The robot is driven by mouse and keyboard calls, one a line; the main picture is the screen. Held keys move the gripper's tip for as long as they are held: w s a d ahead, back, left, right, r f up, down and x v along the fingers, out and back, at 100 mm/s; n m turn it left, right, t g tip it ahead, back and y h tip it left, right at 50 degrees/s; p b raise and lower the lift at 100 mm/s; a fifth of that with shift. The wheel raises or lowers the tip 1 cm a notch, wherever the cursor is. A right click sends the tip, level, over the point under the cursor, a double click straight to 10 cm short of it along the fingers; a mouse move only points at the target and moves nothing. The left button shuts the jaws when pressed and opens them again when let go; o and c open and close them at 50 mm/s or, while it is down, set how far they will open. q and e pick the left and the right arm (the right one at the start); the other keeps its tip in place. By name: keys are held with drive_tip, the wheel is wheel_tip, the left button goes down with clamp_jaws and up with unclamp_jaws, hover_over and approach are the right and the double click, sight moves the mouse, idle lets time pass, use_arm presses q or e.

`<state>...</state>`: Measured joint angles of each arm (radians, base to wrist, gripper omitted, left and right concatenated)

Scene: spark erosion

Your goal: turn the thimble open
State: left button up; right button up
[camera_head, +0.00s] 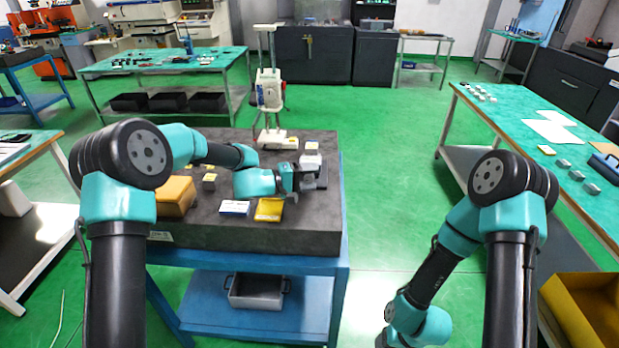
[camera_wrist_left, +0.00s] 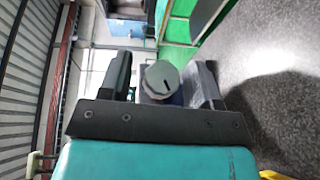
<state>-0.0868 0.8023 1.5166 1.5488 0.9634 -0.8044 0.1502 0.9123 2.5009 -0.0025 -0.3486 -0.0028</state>
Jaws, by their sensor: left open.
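The thimble (camera_wrist_left: 162,78) shows in the left wrist view as a grey, ribbed round knob with a dark line on its end face. My left gripper (camera_wrist_left: 165,72) is open, with one finger on each side of the thimble. I cannot tell whether either finger touches it. In the head view my left gripper (camera_head: 312,179) is low over the right part of the dark granite plate (camera_head: 300,238), and the thimble cannot be made out there. My right arm hangs at the lower right; its gripper is not in view.
A tall white height gauge (camera_head: 268,92) stands at the plate's back edge. The green-topped table (camera_head: 520,110) is at the right, with open floor between.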

use_arm(q)
drive_tip(key=c, duration=0.9)
drive_tip(key=shift+h, duration=0.3)
drive_tip(key=shift+n+h, duration=0.3)
drive_tip(key=shift+h, duration=0.1)
drive_tip(key=o, duration=0.9)
